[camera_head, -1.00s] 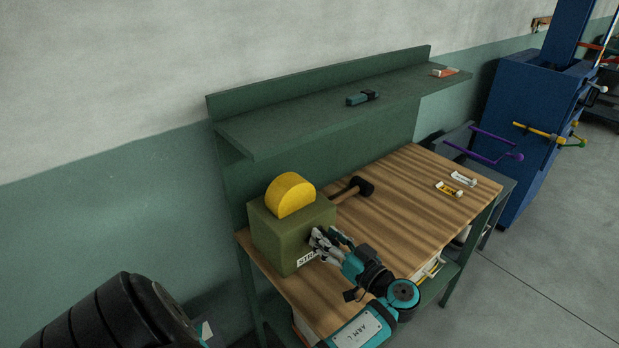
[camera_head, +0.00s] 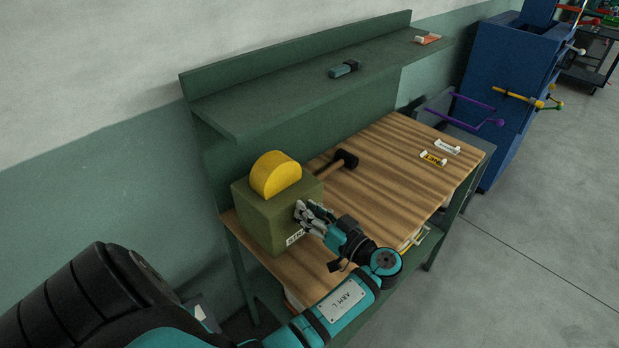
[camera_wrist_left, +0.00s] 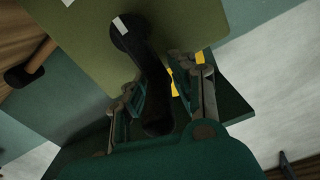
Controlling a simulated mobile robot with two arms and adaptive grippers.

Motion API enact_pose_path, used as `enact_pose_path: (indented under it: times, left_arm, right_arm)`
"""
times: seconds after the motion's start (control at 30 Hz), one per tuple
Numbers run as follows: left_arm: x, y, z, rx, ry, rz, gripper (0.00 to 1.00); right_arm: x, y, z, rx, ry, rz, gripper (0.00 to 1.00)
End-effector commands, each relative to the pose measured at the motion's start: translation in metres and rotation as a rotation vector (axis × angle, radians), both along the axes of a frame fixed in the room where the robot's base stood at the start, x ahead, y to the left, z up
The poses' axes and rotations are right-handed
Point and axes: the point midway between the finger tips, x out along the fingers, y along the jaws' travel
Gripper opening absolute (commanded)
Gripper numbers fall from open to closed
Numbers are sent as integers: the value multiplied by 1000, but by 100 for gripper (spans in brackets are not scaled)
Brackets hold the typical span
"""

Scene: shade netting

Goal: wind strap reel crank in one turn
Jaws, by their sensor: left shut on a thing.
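The strap reel is an olive-green box (camera_head: 262,222) with a yellow half-disc (camera_head: 275,174) standing out of its top. It sits at the left end of the wooden workbench. In the left wrist view the box face (camera_wrist_left: 80,55) carries a black crank (camera_wrist_left: 150,68) with a white mark at its hub. My left gripper (camera_head: 303,215) is at the box's right-hand face. In the wrist view its fingers (camera_wrist_left: 160,100) are on both sides of the crank's outer end, shut on it. The grip itself is partly hidden between the fingers. My right gripper is not in view.
A black-headed mallet (camera_head: 343,161) lies behind the box on the workbench (camera_head: 390,165). Two small labelled holders (camera_head: 433,158) lie at its right end. A green shelf (camera_head: 290,95) overhangs the back. A blue cabinet (camera_head: 510,90) with levers stands beyond. The bench middle is clear.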

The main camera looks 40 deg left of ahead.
Motion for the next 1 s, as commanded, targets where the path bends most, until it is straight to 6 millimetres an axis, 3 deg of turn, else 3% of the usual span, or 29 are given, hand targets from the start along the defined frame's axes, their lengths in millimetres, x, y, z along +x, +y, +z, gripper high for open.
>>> enact_pose_path:
  times: [0.37, 1.0]
  left_arm:
    - [3, 1, -1, 5, 52, 2, 0]
    - [24, -1, -7, 39, 483, 5, 0]
  right_arm:
    - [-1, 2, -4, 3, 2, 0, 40]
    - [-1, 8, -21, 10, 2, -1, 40]
